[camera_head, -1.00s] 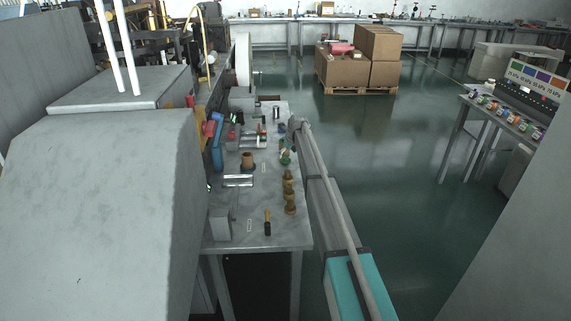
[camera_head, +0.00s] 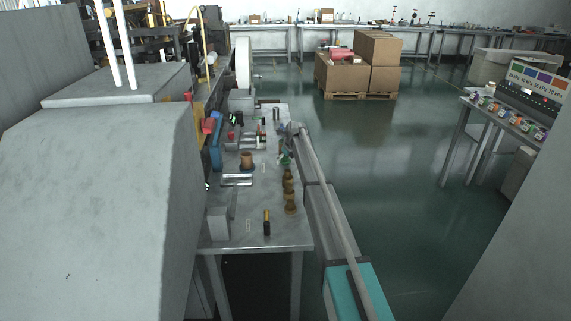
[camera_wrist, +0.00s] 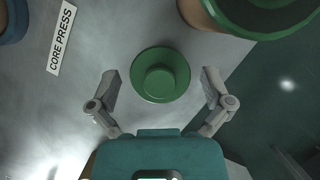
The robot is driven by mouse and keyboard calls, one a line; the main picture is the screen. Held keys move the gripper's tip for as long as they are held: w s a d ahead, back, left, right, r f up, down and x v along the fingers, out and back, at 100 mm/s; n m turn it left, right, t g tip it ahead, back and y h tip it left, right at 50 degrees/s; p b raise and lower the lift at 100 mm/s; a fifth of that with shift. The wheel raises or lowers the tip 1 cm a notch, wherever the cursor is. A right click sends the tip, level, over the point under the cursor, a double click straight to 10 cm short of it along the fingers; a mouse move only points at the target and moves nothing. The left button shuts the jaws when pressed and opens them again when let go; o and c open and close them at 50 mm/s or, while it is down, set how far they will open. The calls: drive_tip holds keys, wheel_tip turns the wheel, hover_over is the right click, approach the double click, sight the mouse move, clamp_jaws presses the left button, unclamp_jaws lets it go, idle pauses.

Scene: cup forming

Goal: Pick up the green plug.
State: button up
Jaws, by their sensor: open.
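The green plug (camera_wrist: 160,75) is a round green disc with a smaller raised knob, seen from above in the wrist view. It stands on the grey tabletop (camera_wrist: 110,40). My gripper (camera_wrist: 160,88) is open, with one finger left of the plug and one right of it. Both fingers are apart from it, and nothing is held. In the head view my gripper (camera_head: 290,130) is small, over the right side of the table. A small green item (camera_head: 284,158) shows just below it; I cannot tell whether it is the plug.
A larger green-topped tan piece (camera_wrist: 265,12) stands close by at the upper right of the wrist view. A "CORE PRESS" label (camera_wrist: 62,38) lies at the left.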

drive_tip(key=c, duration=1)
drive_tip(key=shift+r, duration=0.15)
wheel_tip(320, 180, up, 2)
drive_tip(key=shift+r+p, duration=0.1)
drive_tip(key=shift+p, duration=1.1)
drive_tip(key=s+r+p, duration=0.3)
drive_tip(key=s, duration=0.1)
drive_tip(key=s+r+p, duration=0.4)
drive_tip(key=s, duration=0.1)
drive_tip(key=s+r+p, duration=0.3)
drive_tip(key=s, duration=0.2)
drive_tip(key=shift+d+r+p, duration=0.25)
drive_tip(key=shift+d+p, duration=0.05)
drive_tip(key=shift+d, duration=0.1)
